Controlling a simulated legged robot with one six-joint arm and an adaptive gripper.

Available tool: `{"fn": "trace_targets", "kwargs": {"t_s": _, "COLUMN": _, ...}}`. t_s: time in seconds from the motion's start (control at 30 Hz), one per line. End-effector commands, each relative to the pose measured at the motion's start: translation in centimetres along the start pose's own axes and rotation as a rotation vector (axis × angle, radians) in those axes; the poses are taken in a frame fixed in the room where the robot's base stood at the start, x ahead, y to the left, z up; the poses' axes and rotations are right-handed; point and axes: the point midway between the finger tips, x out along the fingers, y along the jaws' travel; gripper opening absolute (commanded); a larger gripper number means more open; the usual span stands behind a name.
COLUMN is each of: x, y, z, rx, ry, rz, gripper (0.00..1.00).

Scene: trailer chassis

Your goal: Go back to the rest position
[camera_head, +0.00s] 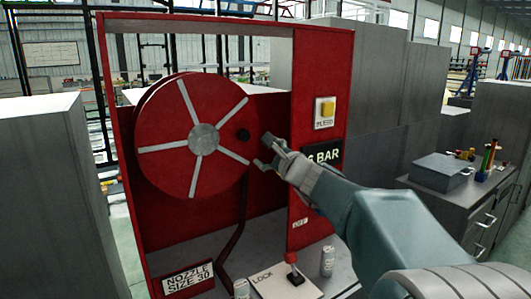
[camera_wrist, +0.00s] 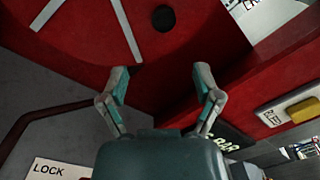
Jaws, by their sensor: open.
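My gripper (camera_head: 272,154) is open and empty in the head view, reaching in from the lower right. Its tips are close to the red reel (camera_head: 195,172) and the black knob (camera_head: 243,134) on the reel's right side. In the wrist view my gripper's two fingers (camera_wrist: 160,85) are spread apart. The black knob (camera_wrist: 163,18) is beyond the fingertips there, with a gap. Nothing is between the fingers. I cannot tell the exact distance to the reel.
A red frame (camera_head: 328,62) surrounds the reel, with a yellow switch (camera_head: 327,109) on its right panel. A red-knobbed lever (camera_head: 292,268) stands on the LOCK plate below. Grey cabinets (camera_head: 380,90) stand behind. A grey box (camera_head: 441,171) sits on the right counter.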

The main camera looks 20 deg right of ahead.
Motion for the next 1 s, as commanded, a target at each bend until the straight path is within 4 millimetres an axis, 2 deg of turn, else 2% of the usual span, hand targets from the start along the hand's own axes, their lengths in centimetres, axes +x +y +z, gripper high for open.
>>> {"fn": "trace_targets", "kwargs": {"t_s": 0.23, "x": -0.3, "y": 0.6, "z": 0.6, "rx": -0.03, "ry": -0.006, "rz": 0.022, "gripper": 0.82}}
{"fn": "trace_targets", "kwargs": {"t_s": 0.37, "x": -1.8, "y": 3.8, "z": 2.8, "rx": -0.18, "ry": -0.033, "rz": 0.13, "gripper": 0.82}}
{"fn": "trace_targets", "kwargs": {"t_s": 0.53, "x": -5.5, "y": 9.8, "z": 5.5, "rx": -0.469, "ry": -0.087, "rz": 0.338, "gripper": 0.82}}
{"fn": "trace_targets", "kwargs": {"t_s": 0.7, "x": -10.2, "y": 15.4, "z": 6.5, "rx": -0.758, "ry": -0.145, "rz": 0.542, "gripper": 0.82}}
{"fn": "trace_targets", "kwargs": {"t_s": 0.87, "x": -15.1, "y": 19.7, "z": 6.0, "rx": -1.033, "ry": -0.198, "rz": 0.729, "gripper": 0.82}}
{"fn": "trace_targets", "kwargs": {"t_s": 1.0, "x": -19.7, "y": 22.6, "z": 4.6, "rx": -1.273, "ry": -0.24, "rz": 0.89, "gripper": 0.82}}
